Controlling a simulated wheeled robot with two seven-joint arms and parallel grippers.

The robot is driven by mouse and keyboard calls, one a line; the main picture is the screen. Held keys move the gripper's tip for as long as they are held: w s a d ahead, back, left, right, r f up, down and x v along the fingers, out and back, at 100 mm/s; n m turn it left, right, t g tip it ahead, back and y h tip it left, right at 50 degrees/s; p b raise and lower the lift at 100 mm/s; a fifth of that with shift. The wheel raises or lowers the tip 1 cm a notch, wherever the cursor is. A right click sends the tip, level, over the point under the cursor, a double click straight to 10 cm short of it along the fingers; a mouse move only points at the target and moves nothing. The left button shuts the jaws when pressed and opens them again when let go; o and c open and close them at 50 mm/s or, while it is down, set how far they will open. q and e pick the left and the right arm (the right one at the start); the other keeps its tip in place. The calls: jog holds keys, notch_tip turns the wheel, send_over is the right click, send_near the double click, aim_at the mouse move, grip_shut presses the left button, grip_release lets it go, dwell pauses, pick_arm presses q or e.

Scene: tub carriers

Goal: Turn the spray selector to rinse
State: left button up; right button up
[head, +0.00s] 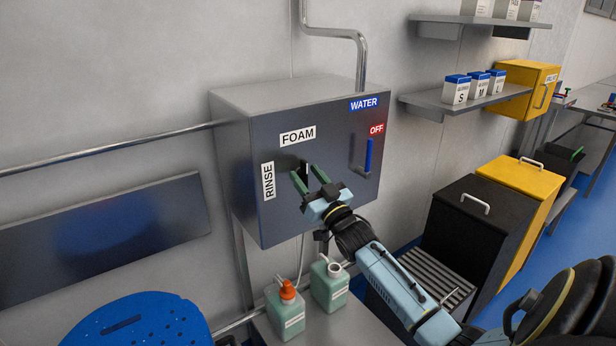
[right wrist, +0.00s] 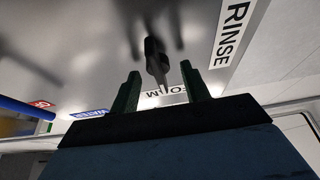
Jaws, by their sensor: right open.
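The steel control box (head: 345,210) on the wall carries a FOAM label (head: 297,136) above and a RINSE label (head: 268,181) at the left. The dark spray selector (head: 305,171) sits on its front, mostly hidden by my gripper in the head view. In the right wrist view the selector (right wrist: 155,60) shows its narrow end toward the FOAM label. My right gripper (head: 309,178) is open, its green fingers at either side of the selector. The wrist view shows the fingers (right wrist: 160,70) apart, with gaps to the selector. My left gripper is out of view.
A blue lever (head: 368,156) under the WATER and OFF labels is at the box's right. Two green jugs (head: 289,311) (head: 329,285) stand on a shelf below. A pipe (head: 110,153) meets the box's left side. Black (head: 470,240) and yellow (head: 525,180) bins stand right.

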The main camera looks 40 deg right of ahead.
jog(key=c, duration=1)
jog(key=shift+o, duration=0.2)
jog(key=shift+n, duration=0.4)
jog(key=n+y, duration=0.2)
jog(key=n, duration=0.2)
jog(key=n+g+y, duration=0.1)
jog(key=n+y, duration=0.2)
jog(key=n, duration=0.2)
jog(key=n+g+y, duration=0.1)
jog(key=n, duration=0.2)
jog(key=n+g+y+p, duration=0.1)
jog(key=n, duration=0.2)
jog(key=shift+n, duration=0.4)
jog(key=n+g+p, duration=0.1)
jog(key=n, duration=0.1)
jog(key=n+g+p, duration=0.1)
jog(key=n, duration=0.2)
jog(key=shift+n+p, duration=0.3)
jog(key=shift+p, duration=0.05)
